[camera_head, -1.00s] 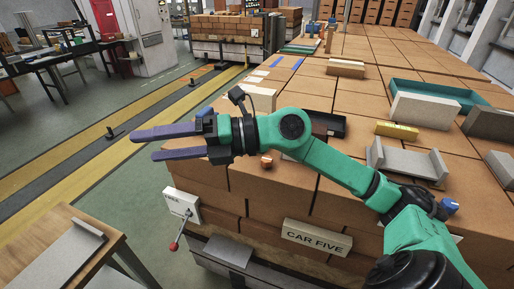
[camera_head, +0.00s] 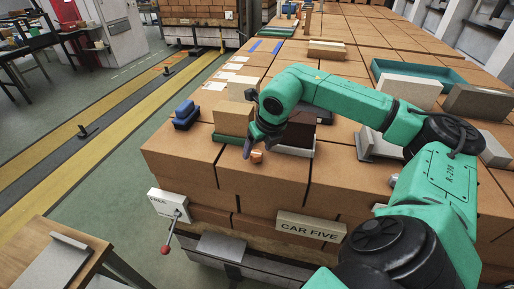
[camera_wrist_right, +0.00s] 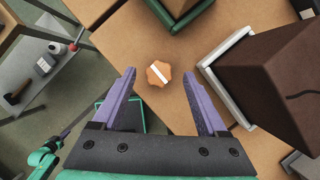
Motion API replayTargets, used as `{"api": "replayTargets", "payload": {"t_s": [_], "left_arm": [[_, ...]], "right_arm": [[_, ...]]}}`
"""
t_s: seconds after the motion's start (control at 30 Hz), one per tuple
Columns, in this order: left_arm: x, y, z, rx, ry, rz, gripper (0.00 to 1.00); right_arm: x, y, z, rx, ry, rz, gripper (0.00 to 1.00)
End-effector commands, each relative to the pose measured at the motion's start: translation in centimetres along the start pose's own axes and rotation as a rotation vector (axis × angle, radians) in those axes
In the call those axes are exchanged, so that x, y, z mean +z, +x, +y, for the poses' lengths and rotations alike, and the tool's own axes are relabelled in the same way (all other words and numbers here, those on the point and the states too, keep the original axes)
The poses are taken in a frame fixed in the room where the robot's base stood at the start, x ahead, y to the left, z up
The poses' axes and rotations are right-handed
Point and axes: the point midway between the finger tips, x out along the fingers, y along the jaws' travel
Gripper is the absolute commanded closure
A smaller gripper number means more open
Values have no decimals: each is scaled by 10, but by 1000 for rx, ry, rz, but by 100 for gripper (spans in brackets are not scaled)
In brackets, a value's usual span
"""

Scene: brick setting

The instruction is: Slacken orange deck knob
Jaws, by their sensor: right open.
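The orange knob (camera_head: 256,156) sits on the brown deck near its front edge. In the right wrist view the knob (camera_wrist_right: 158,74) has a lobed rim and a white stripe slanting from upper left to lower right. My right gripper (camera_head: 250,146) points down above the knob, partly hidden behind its own wrist in the head view. In the wrist view its two purple fingers (camera_wrist_right: 159,84) are spread apart and empty, with the knob centred in line with the gap between their tips. Fingers and knob look apart; the exact height is unclear.
A tan block (camera_head: 233,119) stands just left of my wrist and a blue piece (camera_head: 186,113) further left. A dark brown block in a pale tray (camera_wrist_right: 235,75) lies close to the right finger.

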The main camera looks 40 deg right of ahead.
Motion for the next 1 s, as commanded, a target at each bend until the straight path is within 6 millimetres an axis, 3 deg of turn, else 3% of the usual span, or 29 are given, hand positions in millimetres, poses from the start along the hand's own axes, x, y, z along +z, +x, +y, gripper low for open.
{"api": "replayTargets", "payload": {"t_s": [0.13,0.37,0.57,0.6,1.0], "left_arm": [[-2,-6,-2,-2,0,2,100],[-2,-5,-2,-3,0,4,100],[-3,-5,-3,-4,-1,5,100],[-3,-5,-3,-4,-1,5,100],[-3,6,-3,-4,-2,6,100]], "right_arm": [[0,14,0,1,0,1,24],[0,16,1,1,-1,-1,24],[0,16,1,1,-1,-1,97],[0,16,1,1,-1,-1,100],[-1,18,-1,24,-59,-2,100]]}}
